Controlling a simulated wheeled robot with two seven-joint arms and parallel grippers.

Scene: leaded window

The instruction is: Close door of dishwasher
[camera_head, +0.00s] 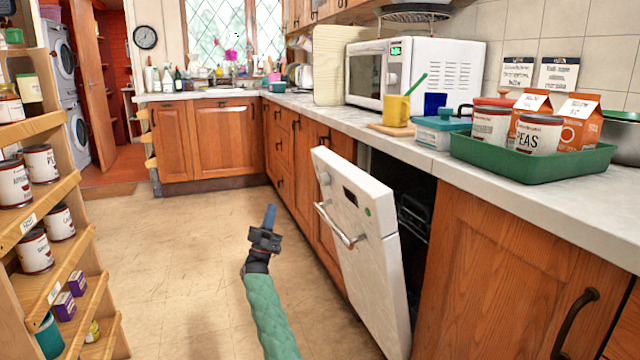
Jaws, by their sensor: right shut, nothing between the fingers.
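The white dishwasher door (362,235) is partly open, tilted out from the counter front on the right. It has a metal bar handle (340,226) across its upper front. The dark dishwasher interior (400,195) shows in the gap behind the door, with a rack inside. My right gripper (270,216) is shut and empty, in front of the door and to the left of its handle, apart from it. The green-sleeved right arm comes up from the bottom edge. My left gripper is not in view.
A wooden shelf (75,270) with cans stands at the left. The tan floor (170,250) between shelf and door is clear. The counter above the dishwasher holds a green tray (545,162) with cans and cartons, and a microwave (420,75). Wooden cabinets flank the dishwasher.

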